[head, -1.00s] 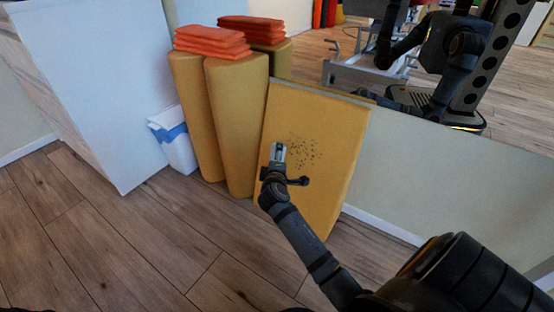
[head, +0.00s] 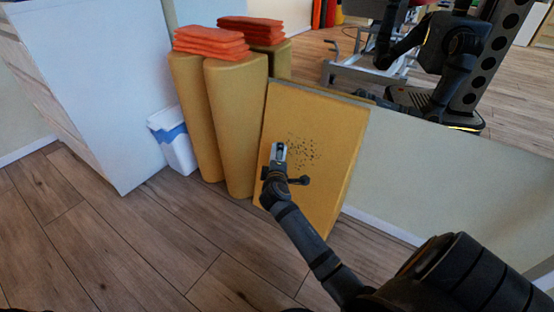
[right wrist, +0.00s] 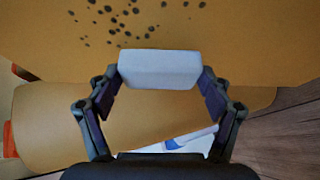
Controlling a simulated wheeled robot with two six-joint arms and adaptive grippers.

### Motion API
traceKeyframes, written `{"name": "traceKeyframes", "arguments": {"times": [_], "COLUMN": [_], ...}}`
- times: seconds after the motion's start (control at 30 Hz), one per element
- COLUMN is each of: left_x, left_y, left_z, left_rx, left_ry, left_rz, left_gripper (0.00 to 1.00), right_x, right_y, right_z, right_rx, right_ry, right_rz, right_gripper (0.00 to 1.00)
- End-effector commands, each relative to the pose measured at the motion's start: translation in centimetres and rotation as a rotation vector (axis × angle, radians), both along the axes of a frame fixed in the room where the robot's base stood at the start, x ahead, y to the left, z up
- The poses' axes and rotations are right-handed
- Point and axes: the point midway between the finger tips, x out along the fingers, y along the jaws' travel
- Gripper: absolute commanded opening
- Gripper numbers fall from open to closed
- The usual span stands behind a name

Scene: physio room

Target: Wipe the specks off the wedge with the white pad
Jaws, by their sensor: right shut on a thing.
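The yellow wedge (head: 334,128) leans against the wall, its flat face towards me. A cluster of dark specks (head: 304,152) lies near the middle of that face; specks also show in the right wrist view (right wrist: 125,18). My right gripper (head: 278,156) is in front of the wedge, at the left lower side of the specks. In the right wrist view it is shut on the white pad (right wrist: 158,69), with a finger at each end. Whether the pad touches the wedge I cannot tell. My left gripper is not in view.
Yellow rolls (head: 236,125) stand upright just left of the wedge, with folded orange towels (head: 211,42) on top. A white bin (head: 176,146) with a blue band stands beside a white cabinet (head: 100,90). A mirror is behind the wedge. Wooden floor (head: 130,240) in front is clear.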

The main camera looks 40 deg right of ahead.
Motion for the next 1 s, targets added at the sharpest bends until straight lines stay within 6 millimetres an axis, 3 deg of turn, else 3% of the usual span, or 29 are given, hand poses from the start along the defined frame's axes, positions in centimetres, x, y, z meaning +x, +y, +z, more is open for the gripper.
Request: {"name": "traceKeyframes", "arguments": {"times": [0.7,1.0], "left_x": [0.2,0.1], "left_y": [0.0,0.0], "left_z": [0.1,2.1], "left_rx": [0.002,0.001], "left_ry": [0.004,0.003], "left_rz": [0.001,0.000], "left_gripper": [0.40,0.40], "right_x": [0.4,-2.0], "right_y": [-1.2,-2.2], "right_z": [-0.3,-0.1], "right_rx": [-0.002,-0.003], "right_ry": [0.000,0.003], "right_rz": [-0.001,0.000], "right_gripper": [0.54,0.54]}}
